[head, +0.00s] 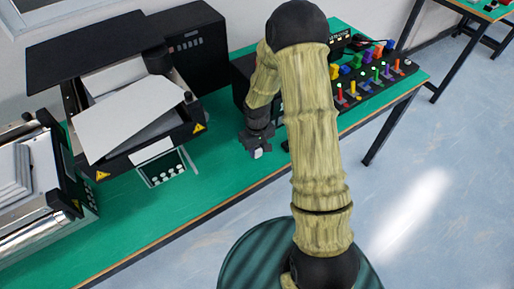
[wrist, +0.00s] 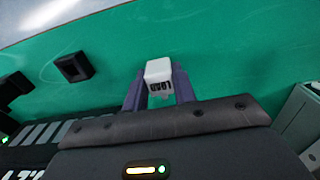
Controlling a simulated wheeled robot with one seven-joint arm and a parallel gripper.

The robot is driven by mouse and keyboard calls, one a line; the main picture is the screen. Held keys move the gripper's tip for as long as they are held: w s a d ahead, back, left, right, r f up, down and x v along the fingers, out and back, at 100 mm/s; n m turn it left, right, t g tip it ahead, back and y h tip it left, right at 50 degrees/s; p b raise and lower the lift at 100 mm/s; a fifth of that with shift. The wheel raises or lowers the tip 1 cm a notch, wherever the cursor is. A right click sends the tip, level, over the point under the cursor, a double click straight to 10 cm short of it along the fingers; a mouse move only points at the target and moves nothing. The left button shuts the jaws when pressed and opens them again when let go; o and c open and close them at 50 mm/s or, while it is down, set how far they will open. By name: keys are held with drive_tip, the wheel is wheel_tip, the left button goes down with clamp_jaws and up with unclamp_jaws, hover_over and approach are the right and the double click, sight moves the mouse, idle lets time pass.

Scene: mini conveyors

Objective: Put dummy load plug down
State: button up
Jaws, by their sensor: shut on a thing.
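The gripper is shut on the plug. The green table top shows beyond the plug in the wrist view; I cannot tell the exact height of the plug above it.
The green table (head: 215,185) has free room left of my gripper. A machine with a white sheet (head: 130,115) stands at the left. A black board with coloured levers (head: 375,80) is at the right, partly behind my arm. A black block (wrist: 74,67) lies on the table.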

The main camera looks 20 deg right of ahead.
sight(257, 148)
drive_tip(key=shift+f, duration=0.1)
drive_tip(key=o, duration=1)
wheel_tip(257, 148, up, 12)
drive_tip(key=shift+r, duration=0.1)
